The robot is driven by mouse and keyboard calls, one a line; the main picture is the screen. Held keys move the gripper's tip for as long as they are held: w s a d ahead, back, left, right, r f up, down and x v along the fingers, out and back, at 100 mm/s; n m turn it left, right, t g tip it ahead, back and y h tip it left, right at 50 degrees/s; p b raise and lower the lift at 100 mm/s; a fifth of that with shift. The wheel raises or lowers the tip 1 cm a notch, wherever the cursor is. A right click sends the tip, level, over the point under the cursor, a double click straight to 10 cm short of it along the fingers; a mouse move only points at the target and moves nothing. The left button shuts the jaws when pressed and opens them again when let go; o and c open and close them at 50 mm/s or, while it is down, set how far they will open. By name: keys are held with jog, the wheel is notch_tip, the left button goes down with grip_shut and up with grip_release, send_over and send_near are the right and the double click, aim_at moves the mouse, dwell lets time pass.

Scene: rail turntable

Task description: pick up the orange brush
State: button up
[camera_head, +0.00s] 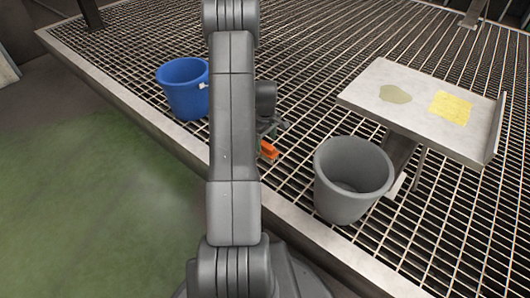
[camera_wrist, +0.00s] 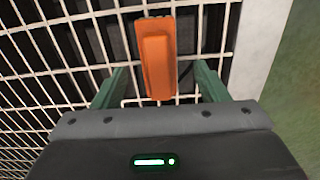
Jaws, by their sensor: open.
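The orange brush (camera_wrist: 157,58) lies on the metal grating, running lengthwise away from my wrist camera. In the head view the brush (camera_head: 269,150) shows just right of my arm, partly hidden by it. My gripper (camera_wrist: 160,80) is open, with its green fingers on either side of the near end of the brush. I see no finger touching it. In the head view my gripper is mostly hidden behind my arm. The bristles are not clearly visible.
A blue bucket (camera_head: 183,97) stands left of my arm, and a grey bucket (camera_head: 338,199) stands to the right. A raised metal tray (camera_head: 385,77) bears a yellow cloth (camera_head: 450,108) and a greenish patch (camera_head: 395,94). The grating's pale edge (camera_wrist: 258,45) runs close right of the brush.

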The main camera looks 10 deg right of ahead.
aim_at(265, 144)
jog(key=f+b, duration=0.1)
jog(key=f, duration=0.2)
jog(key=f+b, duration=0.1)
jog(key=f, duration=0.1)
jog(key=shift+w+f+b, duration=0.3)
jog(key=shift+w+f, duration=0.05)
jog(key=shift+a+r, duration=0.1)
jog(key=c, duration=1.1)
